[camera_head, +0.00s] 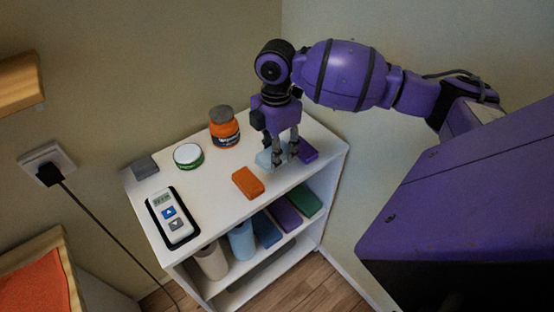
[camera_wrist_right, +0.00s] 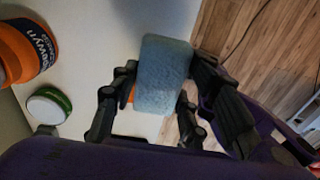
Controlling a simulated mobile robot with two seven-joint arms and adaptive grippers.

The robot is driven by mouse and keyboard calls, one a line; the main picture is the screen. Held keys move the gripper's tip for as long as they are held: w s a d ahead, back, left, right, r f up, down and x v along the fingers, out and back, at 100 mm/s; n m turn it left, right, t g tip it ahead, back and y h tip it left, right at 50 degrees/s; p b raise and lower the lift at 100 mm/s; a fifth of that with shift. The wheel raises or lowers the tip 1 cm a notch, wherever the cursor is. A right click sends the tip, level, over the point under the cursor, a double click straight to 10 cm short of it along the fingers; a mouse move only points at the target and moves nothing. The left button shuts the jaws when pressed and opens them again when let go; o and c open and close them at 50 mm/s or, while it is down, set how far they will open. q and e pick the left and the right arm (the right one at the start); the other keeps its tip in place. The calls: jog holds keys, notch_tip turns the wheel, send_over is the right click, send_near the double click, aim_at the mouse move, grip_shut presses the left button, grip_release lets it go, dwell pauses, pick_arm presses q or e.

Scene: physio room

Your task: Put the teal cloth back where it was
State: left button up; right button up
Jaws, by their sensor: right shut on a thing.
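My right gripper (camera_head: 281,158) is over the far right part of the white shelf unit's top. It is shut on a folded, pale blue-teal cloth (camera_head: 265,158), the only thing that fits the teal cloth. In the right wrist view the cloth (camera_wrist_right: 163,75) lies between the fingers of the right gripper (camera_wrist_right: 150,112). Fingers hide part of the cloth in the head view. I cannot tell whether it touches the shelf top. My left gripper is not in view.
On the white top (camera_head: 212,178) are a purple block (camera_head: 307,150), an orange block (camera_head: 248,184), an orange jar (camera_head: 224,130), a green-rimmed tin (camera_head: 188,156), a grey block (camera_head: 145,166) and a control device (camera_head: 171,216). Rolls and folded pieces fill the shelf below.

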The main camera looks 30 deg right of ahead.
jog(key=f, duration=0.1)
jog(key=w+d+f, duration=0.2)
jog(key=f, duration=0.1)
jog(key=shift+w+d+f, duration=0.1)
jog(key=shift+w, duration=0.05)
jog(key=shift+w+d+f, duration=0.15)
jog(key=shift+f, duration=1.5)
jog(key=shift+f, duration=0.1)
jog(key=o, duration=1.1)
notch_tip(320, 180, up, 12)
jog(key=shift+r, duration=0.1)
jog(key=shift+w, duration=0.1)
